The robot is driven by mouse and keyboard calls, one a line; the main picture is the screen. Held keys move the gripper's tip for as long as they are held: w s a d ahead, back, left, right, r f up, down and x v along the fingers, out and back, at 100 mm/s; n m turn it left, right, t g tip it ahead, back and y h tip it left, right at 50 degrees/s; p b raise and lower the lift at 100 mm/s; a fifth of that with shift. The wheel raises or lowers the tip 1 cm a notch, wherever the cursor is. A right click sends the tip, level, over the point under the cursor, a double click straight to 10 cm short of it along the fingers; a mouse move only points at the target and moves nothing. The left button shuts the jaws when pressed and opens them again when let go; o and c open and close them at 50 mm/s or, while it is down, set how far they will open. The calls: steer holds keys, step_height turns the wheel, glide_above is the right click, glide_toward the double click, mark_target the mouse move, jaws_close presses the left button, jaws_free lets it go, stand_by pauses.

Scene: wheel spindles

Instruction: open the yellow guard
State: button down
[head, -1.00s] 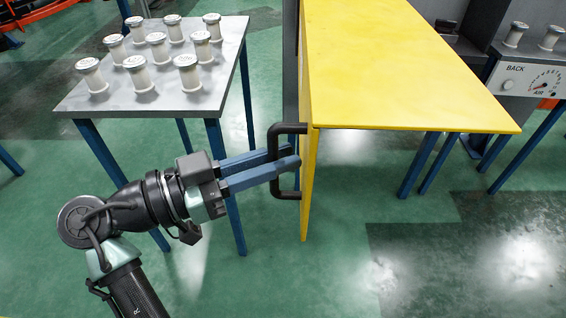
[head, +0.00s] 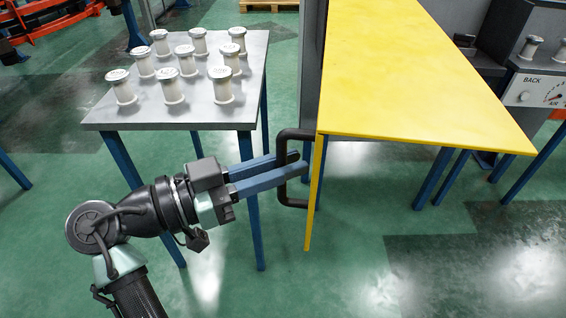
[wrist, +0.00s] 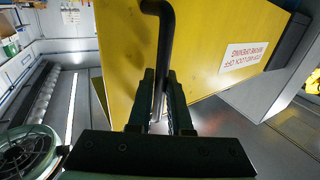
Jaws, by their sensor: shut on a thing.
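The yellow guard (head: 415,80) stands in the middle right of the head view, with a broad top and a narrow upright face towards my arm. It also fills the upper part of the wrist view (wrist: 200,45). A black bar handle (head: 282,170) sticks out from its left face. My gripper (head: 298,163) is shut on the handle, one blue finger on each side of the bar. In the wrist view the handle (wrist: 166,40) runs down between the fingers. The inside of the guard is hidden.
A grey table (head: 185,112) with several white spindles stands to the left, close behind my arm. A grey machine with a BACK panel (head: 530,90) is at the right. A dark post (head: 310,60) stands beside the guard. The green floor in front is clear.

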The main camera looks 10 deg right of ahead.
steer(key=shift+f, duration=0.1)
steer(key=c, duration=0.8)
jaws_free()
steer(key=shift+c, duration=0.2)
steer(key=shift+a, duration=0.15)
steer(key=p+v, duration=0.1)
steer(key=v, duration=1.1)
steer(key=shift+s+a, duration=0.2)
steer(key=shift+a, duration=0.1)
